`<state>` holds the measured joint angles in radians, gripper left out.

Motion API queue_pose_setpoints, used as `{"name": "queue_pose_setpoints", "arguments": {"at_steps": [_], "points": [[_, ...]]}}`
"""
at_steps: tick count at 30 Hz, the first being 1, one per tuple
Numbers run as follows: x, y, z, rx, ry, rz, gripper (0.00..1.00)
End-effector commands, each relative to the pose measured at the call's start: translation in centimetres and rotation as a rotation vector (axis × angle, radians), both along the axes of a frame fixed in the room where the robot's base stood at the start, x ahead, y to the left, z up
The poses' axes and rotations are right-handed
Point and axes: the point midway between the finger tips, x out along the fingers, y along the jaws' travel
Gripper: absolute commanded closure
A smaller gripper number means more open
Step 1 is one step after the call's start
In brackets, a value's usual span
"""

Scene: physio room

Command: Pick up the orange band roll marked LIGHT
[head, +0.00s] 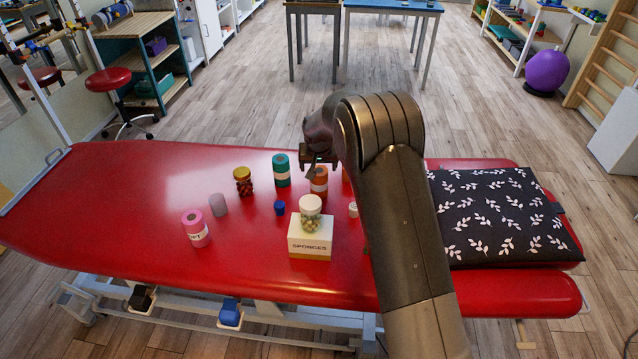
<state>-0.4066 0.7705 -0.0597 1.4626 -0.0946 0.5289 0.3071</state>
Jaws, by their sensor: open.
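An orange band roll (319,188) with a pale label band stands upright on the red treatment table (120,210). Its label is too small to read. A sliver of another orange thing (346,174) shows beside my arm, mostly hidden by it. My gripper (319,164) is open, just above or behind the top of the orange roll; I cannot tell if it touches. A teal roll (281,170) stands left of it, and a pink roll (196,228) with partly visible lettering stands at the front left.
A white box marked SPONGES (310,238) carries a lidded jar (310,213). A yellow-lidded jar (243,181), a grey cylinder (218,204), a small blue item (279,208) and a small white item (353,210) stand nearby. A leaf-patterned dark cushion (500,215) lies right. The table's left end is clear.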

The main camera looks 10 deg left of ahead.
Motion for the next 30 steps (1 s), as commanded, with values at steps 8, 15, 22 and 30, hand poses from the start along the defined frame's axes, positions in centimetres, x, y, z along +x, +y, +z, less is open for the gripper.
{"name": "queue_pose_setpoints", "arguments": {"at_steps": [8, 15, 22, 30], "points": [[0.9, -0.1, -2.7, -0.001, 0.003, 0.000, 0.21], [1.9, 0.0, -5.1, 0.000, 0.001, 0.000, 0.21], [2.0, 0.1, -5.2, 0.000, 0.000, 0.000, 0.21], [2.0, 0.0, -5.2, 0.000, 0.000, 0.000, 0.40]]}}
